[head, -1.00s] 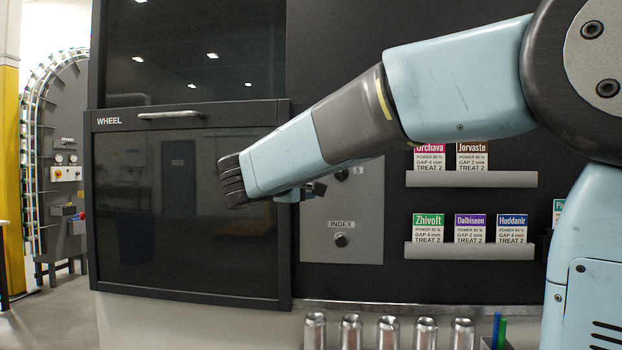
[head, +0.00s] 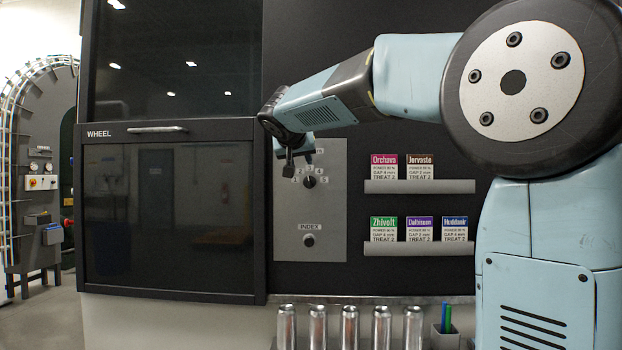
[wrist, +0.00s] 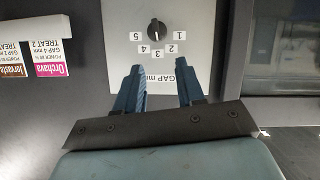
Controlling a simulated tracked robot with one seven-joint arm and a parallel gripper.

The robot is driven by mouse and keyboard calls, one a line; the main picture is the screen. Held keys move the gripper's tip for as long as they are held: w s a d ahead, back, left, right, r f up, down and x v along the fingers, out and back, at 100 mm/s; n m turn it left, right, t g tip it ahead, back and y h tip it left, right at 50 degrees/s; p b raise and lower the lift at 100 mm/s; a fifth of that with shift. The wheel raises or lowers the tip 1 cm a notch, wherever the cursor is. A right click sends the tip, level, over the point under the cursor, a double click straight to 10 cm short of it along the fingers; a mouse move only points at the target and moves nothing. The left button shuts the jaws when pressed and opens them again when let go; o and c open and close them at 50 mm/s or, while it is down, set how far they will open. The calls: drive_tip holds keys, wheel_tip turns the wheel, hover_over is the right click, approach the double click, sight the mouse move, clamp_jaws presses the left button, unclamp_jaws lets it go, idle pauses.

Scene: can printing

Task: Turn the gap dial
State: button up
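The gap dial (head: 309,182) is a small black knob on a grey control plate. It also shows in the wrist view (wrist: 156,29), upside down, with number tags 1 to 5 around it. In the head view my gripper (head: 290,158) is just above and left of the dial and hides part of the gap label.
The INDEX knob (head: 308,241) sits lower on the same plate. The WHEEL door (head: 170,215) is shut at left. Recipe cards stand on two ledges (head: 420,186) at right. Several silver cans (head: 349,326) and a pen cup (head: 446,340) stand below.

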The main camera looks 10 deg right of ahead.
sight(308, 178)
drive_tip(key=x, duration=1.3)
drive_tip(key=shift+d, duration=0.25)
drive_tip(key=shift+c, duration=0.2)
clamp_jaws()
